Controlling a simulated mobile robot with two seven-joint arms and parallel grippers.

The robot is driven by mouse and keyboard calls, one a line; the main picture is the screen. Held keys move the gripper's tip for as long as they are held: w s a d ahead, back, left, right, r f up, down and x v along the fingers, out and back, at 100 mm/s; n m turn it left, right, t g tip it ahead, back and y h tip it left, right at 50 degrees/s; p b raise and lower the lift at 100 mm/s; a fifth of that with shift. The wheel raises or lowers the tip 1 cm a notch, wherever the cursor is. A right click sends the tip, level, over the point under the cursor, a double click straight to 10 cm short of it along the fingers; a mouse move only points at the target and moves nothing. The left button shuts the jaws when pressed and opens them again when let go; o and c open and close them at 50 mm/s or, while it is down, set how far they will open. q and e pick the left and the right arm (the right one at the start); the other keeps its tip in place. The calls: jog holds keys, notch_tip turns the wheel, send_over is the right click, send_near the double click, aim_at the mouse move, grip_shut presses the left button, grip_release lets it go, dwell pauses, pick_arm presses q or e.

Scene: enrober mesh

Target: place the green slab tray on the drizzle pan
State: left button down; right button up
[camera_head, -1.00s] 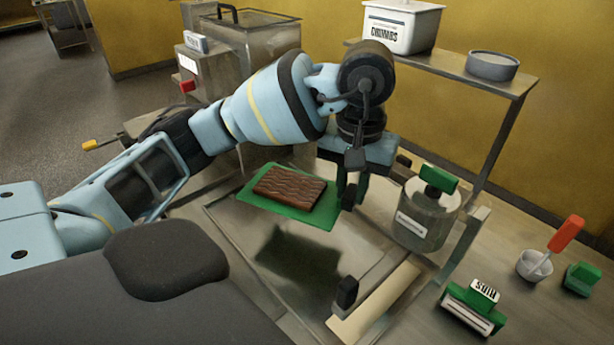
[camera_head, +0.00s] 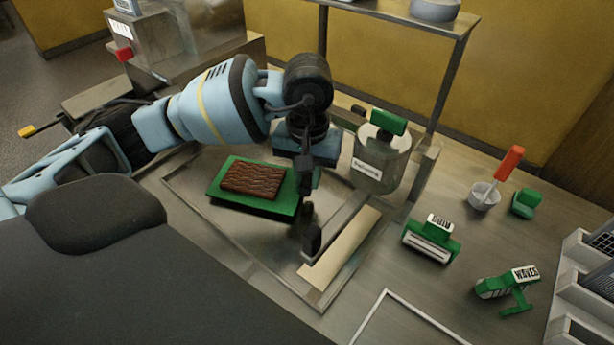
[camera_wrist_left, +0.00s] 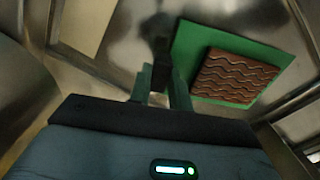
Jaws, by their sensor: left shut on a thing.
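The green slab tray (camera_head: 222,200) carries a brown slab (camera_head: 252,180) with wavy ridges on its top. The tray also shows in the left wrist view (camera_wrist_left: 187,50), where the slab (camera_wrist_left: 235,76) lies on it. My left gripper (camera_head: 304,192) is shut on the tray's right edge, with its fingers pointing down. The drizzle pan (camera_head: 236,245) is the wide, shallow metal pan under the tray. The tray looks level and low over the pan; I cannot tell whether it touches. My right gripper is not in view.
A lidded jar (camera_head: 382,155) with a green handle stands close to the right of my left gripper. A beige strip (camera_head: 342,247) lies along the pan's right side.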

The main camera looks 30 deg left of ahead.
pick_arm(q)
jog(key=shift+f, duration=0.55)
jog(key=shift+f, duration=0.15)
jog(key=c, duration=1.3)
grip_release()
notch_tip(320, 180, up, 12)
